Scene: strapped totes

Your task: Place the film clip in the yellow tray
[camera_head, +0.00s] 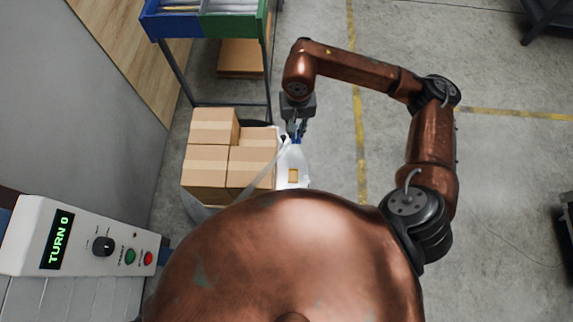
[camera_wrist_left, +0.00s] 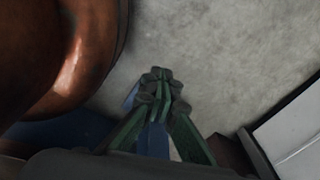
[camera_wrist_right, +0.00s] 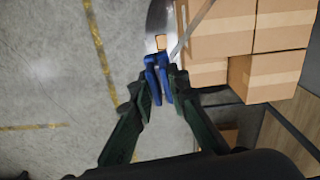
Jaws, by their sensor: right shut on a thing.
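The film clip (camera_wrist_right: 157,82) is blue and sits between the fingers of my right gripper (camera_wrist_right: 160,90) in the right wrist view. My right gripper (camera_head: 295,132) is shut on it, beside the stacked cartons in the head view. A bit of the blue clip (camera_head: 297,140) shows below the fingertips, over a white surface. I see no yellow tray in any view. My left gripper (camera_wrist_left: 160,88) shows only in the left wrist view, with its fingertips together over bare floor. A blue patch lies behind its fingers, and I cannot tell what it is.
Cartons (camera_head: 207,165) are stacked beside the clip, with a pale strip (camera_head: 262,168) of film or strap running across them. A rack with a blue tray (camera_head: 168,26) and a green tray (camera_head: 233,24) stands beyond. A control box (camera_head: 80,240) reads "TURN 0".

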